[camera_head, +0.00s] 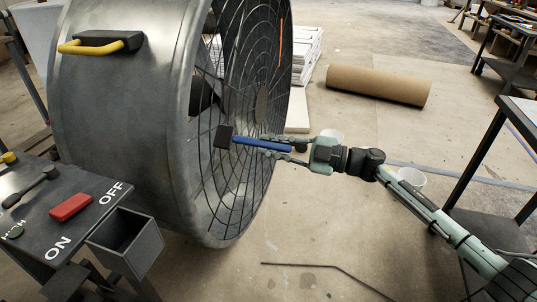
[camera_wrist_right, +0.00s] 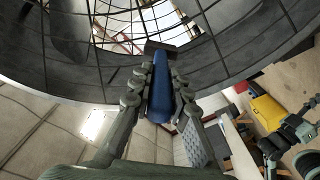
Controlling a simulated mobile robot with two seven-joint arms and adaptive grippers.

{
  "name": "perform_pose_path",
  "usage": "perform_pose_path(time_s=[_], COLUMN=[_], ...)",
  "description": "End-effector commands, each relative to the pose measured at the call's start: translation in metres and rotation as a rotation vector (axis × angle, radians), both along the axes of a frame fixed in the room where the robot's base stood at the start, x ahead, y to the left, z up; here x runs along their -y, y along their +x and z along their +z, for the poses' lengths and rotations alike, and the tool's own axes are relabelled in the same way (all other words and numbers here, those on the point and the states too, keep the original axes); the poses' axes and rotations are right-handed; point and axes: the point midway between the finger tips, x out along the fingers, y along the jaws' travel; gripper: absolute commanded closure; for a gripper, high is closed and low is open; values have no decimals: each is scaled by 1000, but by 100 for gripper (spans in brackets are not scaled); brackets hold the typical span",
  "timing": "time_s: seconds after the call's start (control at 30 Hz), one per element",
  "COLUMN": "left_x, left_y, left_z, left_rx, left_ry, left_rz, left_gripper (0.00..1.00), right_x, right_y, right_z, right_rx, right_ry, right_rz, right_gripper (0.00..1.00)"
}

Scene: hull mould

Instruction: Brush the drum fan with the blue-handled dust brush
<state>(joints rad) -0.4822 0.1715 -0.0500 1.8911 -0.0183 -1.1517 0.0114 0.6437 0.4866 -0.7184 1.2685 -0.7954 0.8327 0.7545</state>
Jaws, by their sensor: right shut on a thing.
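The drum fan (camera_head: 120,105) stands at the left of the head view, a large grey metal drum with a wire grille on its right-facing side. My right gripper (camera_head: 272,148) is shut on the blue handle of the dust brush (camera_head: 255,144). The brush's dark head (camera_head: 223,137) points left and is at the fan's grille; I cannot tell whether it touches. In the right wrist view the blue handle (camera_wrist_right: 161,95) lies between the fingers, with the dark head beyond it in front of the grille (camera_wrist_right: 110,40). My left gripper is not in view.
A control panel (camera_head: 50,225) with a red switch and ON/OFF lettering stands at lower left, with an open grey box (camera_head: 125,240) beside it. A brown cardboard roll (camera_head: 378,85) and white stacked sheets (camera_head: 306,55) lie behind. A bent rod (camera_head: 325,266) lies on the floor.

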Motion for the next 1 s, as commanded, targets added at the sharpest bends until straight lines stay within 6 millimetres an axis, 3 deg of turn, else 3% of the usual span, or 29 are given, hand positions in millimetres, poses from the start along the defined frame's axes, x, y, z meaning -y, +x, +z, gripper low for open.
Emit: perform_pose_path(time_s=[0.17, 0.53, 1.0], left_x=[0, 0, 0], left_y=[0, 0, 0], left_z=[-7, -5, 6], left_rx=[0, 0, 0], left_ry=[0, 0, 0], left_rz=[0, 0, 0], left_gripper=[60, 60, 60], right_x=[4, 7, 52], right_y=[9, 9, -5], right_z=[0, 0, 0], right_rx=[1, 0, -1], right_ry=[0, -1, -2], right_rz=[-1, -1, -2], right_gripper=[100, 100, 100])
